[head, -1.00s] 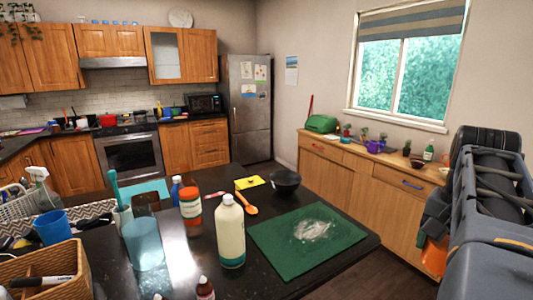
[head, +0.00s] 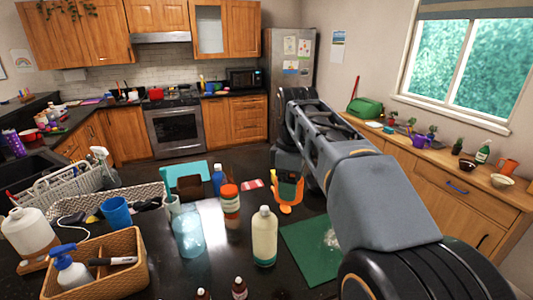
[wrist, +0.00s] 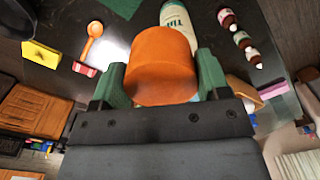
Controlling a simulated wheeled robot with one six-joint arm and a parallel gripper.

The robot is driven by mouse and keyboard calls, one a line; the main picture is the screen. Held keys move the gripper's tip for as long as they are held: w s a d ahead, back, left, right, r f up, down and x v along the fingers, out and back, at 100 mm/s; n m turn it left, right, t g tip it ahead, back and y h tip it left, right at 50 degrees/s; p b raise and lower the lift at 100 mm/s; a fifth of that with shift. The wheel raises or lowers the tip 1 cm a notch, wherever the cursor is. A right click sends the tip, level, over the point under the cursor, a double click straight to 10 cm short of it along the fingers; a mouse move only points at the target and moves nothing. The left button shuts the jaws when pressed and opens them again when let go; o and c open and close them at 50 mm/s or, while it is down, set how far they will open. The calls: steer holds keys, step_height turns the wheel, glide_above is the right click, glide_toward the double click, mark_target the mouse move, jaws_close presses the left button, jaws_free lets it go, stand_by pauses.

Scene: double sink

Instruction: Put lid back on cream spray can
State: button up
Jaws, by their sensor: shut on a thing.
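My gripper (wrist: 155,76) is shut on an orange cylindrical lid (wrist: 160,62), held between its green fingers in the wrist view. In the head view the lid (head: 290,183) is above the far part of the dark counter, partly hidden by my gripper. The cream can (head: 264,238) stands upright on the counter, nearer to the head camera than my gripper, with a narrow pale top. In the wrist view the printed can (wrist: 176,18) shows just beyond the lid, partly covered by it. The lid is apart from the can in the head view.
Small brown bottles (head: 240,288) stand in front. An orange spoon (wrist: 93,38) lies beyond.

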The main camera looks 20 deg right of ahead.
mark_target(267, 207)
steer(key=a+n, duration=0.1)
steer(key=w+a+r+n+p, duration=0.1)
steer(key=a+n, duration=0.3)
steer(key=shift+w+a+r+p, duration=0.25)
steer(key=shift+w+r+p, duration=0.05)
steer(key=shift+w+r, duration=0.1)
steer(key=shift+f, duration=1.1)
step_height(267, 207, down, 4)
steer(key=b, duration=0.3)
steer(key=shift+f+b, duration=0.1)
steer(key=shift+b, duration=0.3)
steer(key=shift+f+p, duration=0.15)
steer(key=shift+p, duration=0.15)
stand_by(1.2)
steer(key=o, duration=1)
